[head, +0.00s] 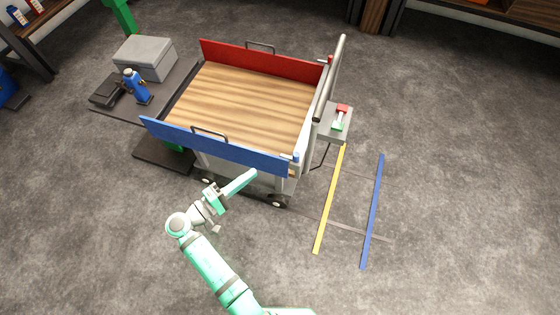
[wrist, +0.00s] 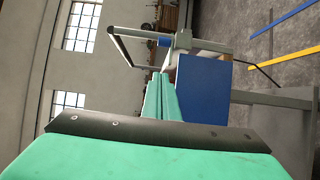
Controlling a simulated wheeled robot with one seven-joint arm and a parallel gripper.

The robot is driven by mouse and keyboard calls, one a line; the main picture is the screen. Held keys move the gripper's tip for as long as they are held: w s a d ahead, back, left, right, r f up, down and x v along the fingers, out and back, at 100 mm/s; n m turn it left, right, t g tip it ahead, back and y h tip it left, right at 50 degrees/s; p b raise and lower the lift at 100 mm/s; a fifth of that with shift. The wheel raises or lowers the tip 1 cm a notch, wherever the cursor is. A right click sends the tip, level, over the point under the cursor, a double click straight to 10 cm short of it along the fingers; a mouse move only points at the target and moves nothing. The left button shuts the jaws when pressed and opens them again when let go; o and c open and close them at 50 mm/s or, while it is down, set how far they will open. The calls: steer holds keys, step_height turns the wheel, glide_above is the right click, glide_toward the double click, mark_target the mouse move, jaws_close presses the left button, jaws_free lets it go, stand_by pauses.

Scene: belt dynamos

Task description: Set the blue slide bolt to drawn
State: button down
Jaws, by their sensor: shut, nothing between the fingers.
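The cart's blue side panel (head: 215,147) is up along the cart's near side. A small blue piece at its right end, by the corner post, looks like the blue slide bolt (head: 295,157). A blue knob-like part, probably the same bolt (wrist: 164,42), shows by the grey post in the wrist view; whether it is drawn cannot be told. My gripper (head: 254,173) is shut and empty, in front of the blue panel and left of the bolt, apart from it. In the wrist view its green fingers (wrist: 160,95) lie together beside the blue panel (wrist: 203,90).
The cart has a wooden bed (head: 245,95), a red far panel (head: 260,62) and a grey push bar (head: 330,80) at right. A box with red and green buttons (head: 338,120) stands beyond it. A side table (head: 112,108) is at left. The floor at right is open, with yellow and blue lines.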

mark_target(282, 160)
steer(key=shift+a, duration=0.15)
steer(key=shift+s+d+x, duration=0.3)
steer(key=shift+s+x, duration=0.05)
steer(key=shift+x, duration=1.8)
steer(key=shift+s+d+x, duration=0.35)
steer(key=shift+x, duration=1.75)
steer(key=shift+s+d+x, duration=0.3)
steer(key=shift+s+x, duration=0.05)
steer(key=shift+x, duration=1.8)
